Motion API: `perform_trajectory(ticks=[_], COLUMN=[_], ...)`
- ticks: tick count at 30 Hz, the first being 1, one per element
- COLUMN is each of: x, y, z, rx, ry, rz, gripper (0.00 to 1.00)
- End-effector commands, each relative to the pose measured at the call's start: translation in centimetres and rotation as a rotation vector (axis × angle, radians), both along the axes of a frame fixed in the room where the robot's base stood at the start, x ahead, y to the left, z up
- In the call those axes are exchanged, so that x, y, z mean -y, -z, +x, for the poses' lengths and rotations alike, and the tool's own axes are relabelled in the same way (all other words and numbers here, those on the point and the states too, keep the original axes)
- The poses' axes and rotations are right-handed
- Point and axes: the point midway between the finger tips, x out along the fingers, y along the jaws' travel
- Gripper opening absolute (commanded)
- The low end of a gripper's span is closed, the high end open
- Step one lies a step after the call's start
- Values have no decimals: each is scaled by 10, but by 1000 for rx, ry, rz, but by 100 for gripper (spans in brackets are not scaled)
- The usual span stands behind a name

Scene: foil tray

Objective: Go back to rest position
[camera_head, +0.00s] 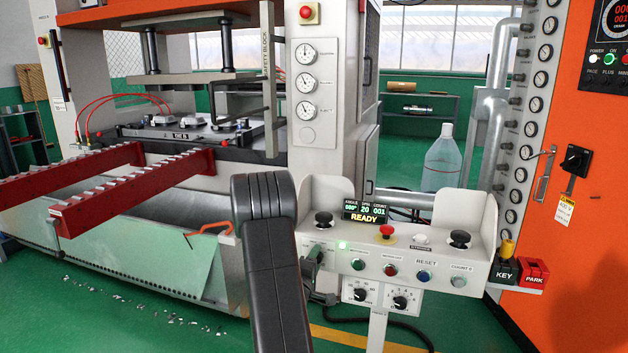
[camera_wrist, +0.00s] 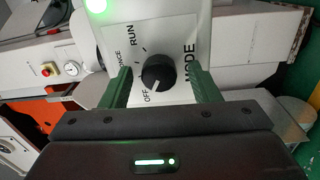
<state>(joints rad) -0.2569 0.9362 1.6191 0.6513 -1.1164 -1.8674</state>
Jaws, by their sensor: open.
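My gripper (camera_wrist: 158,76) is open in the wrist view, with one green finger on each side of a black mode knob (camera_wrist: 157,72). A gap shows between each finger and the knob. The white plate (camera_wrist: 172,20) around the knob is marked OFF, ONCE, RUN and MODE. In the head view my gripper (camera_head: 314,265) is at the left side of the control panel (camera_head: 340,239), with my dark arm in front. The mode knob is hidden there.
The panel carries a red stop button (camera_head: 386,231), two black palm buttons and a display reading READY. Red rails (camera_head: 130,195) and a press stand to the left. An orange cabinet (camera_head: 570,90) is at right. Green floor is clear below left, apart from scraps.

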Motion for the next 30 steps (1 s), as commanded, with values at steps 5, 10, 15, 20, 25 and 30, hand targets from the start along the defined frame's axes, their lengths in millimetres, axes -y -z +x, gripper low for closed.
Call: perform_trajectory(ticks=[5,10,15,20,25,30], x=[0,-1,-8,-18,-29,-40], y=[0,0,0,2,3,4], z=[0,-3,-20,-48,-81,-113], rx=[1,-1,-4,-4,-5,-5], ry=[0,-1,-2,-4,-4,-5], rz=[2,-2,-8,-9,-8,-9], gripper=[56,56,56,56,56,56])
